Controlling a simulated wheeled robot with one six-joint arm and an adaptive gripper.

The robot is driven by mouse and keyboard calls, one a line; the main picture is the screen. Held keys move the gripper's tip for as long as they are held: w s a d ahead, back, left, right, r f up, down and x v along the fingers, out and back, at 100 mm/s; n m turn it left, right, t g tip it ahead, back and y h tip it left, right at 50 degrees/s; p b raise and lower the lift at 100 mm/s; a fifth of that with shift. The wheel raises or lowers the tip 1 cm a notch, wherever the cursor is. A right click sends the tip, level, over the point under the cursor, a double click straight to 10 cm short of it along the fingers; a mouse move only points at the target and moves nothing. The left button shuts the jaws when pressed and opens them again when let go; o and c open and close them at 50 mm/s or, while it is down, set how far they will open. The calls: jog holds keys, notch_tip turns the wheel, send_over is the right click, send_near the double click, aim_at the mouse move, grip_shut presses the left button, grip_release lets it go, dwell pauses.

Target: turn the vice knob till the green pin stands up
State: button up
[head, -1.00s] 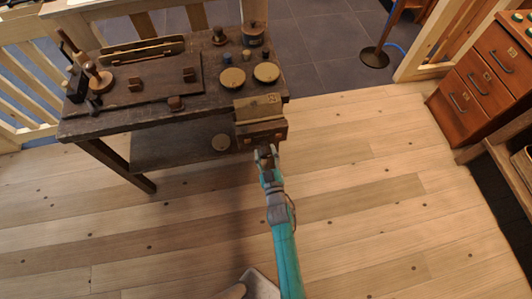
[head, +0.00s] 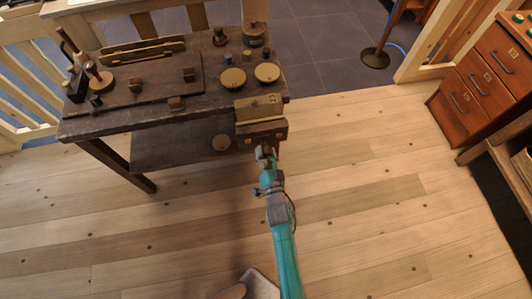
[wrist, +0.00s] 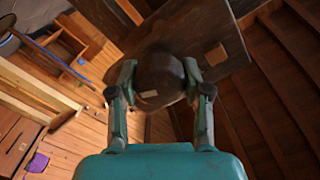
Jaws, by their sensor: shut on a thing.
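The vice (head: 259,110) is a brown block with a brass-coloured top on the front right corner of the dark workbench (head: 120,122). Its dark round knob (wrist: 158,76) fills the middle of the wrist view, with a small pale patch on its face. My gripper (head: 265,152) is at the vice's front. In the wrist view my gripper (wrist: 157,82) has one finger on each side of the knob, shut on it. The knob is mostly hidden behind the fingers in the head view. I cannot make out a green pin in either view.
Two brass discs (head: 233,78) (head: 267,72), small knobs and a raised board with wooden pegs (head: 150,84) are on the bench top. A red-brown drawer cabinet (head: 482,78) stands at the right. The plank floor (head: 370,210) between is clear.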

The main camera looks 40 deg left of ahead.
jog(key=m, duration=0.5)
jog(key=shift+s+d+f+m, duration=0.1)
jog(key=shift+m, duration=0.2)
jog(key=m, duration=0.5)
jog(key=shift+m, duration=0.4)
jog(key=o, duration=1.1)
jog(key=shift+c, duration=0.2)
jog(key=shift+o, duration=0.5)
jog(key=v, duration=1.2)
